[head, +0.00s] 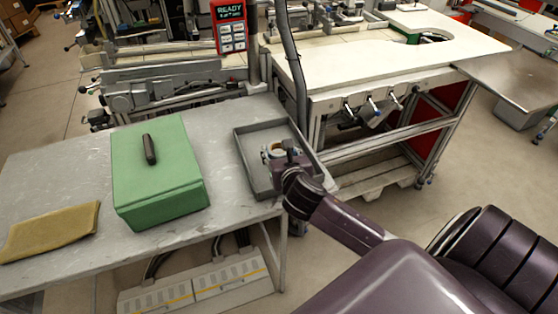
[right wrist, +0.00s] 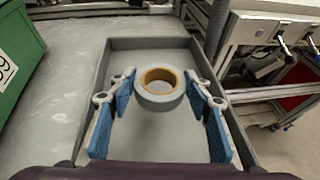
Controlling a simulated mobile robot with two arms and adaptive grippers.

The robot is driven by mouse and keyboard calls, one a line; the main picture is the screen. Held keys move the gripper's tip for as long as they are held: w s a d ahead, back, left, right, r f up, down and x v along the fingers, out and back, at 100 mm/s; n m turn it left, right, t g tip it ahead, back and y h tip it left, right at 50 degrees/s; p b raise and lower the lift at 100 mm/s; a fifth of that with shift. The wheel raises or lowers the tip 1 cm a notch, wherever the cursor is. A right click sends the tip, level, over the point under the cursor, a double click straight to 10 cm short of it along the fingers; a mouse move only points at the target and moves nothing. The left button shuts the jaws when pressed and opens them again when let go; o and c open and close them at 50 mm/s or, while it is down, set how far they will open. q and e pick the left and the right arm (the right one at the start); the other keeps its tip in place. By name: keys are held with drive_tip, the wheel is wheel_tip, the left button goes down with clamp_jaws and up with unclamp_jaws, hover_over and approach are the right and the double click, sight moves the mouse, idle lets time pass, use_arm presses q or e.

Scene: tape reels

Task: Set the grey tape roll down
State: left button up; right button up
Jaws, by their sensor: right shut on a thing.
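The grey tape roll (right wrist: 163,101), with a tan cardboard core, is between the fingertips of my right gripper (right wrist: 160,86) in the right wrist view. In the head view, my right gripper (head: 277,154) is over the grey tray (head: 240,152) and partly hides the roll. The roll is inside the tray's outline; I cannot tell whether it touches the tray floor. The tray also shows in the right wrist view (right wrist: 115,44), with bare floor around the roll. My left gripper is not in view.
A green box (head: 160,180) with a black handle stands left of the tray on the grey table (head: 60,170). A folded yellow cloth (head: 50,231) lies at the front left. A white-topped workbench (head: 380,65) stands behind on the right.

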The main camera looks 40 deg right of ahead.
drive_tip(key=shift+f, duration=1.9)
drive_tip(key=o, duration=1.1)
drive_tip(key=shift+f, duration=0.15)
drive_tip(key=shift+s+r, duration=0.1)
drive_tip(key=shift+r, duration=0.1)
drive_tip(key=v, duration=1.2)
drive_tip(key=shift+r, duration=0.1)
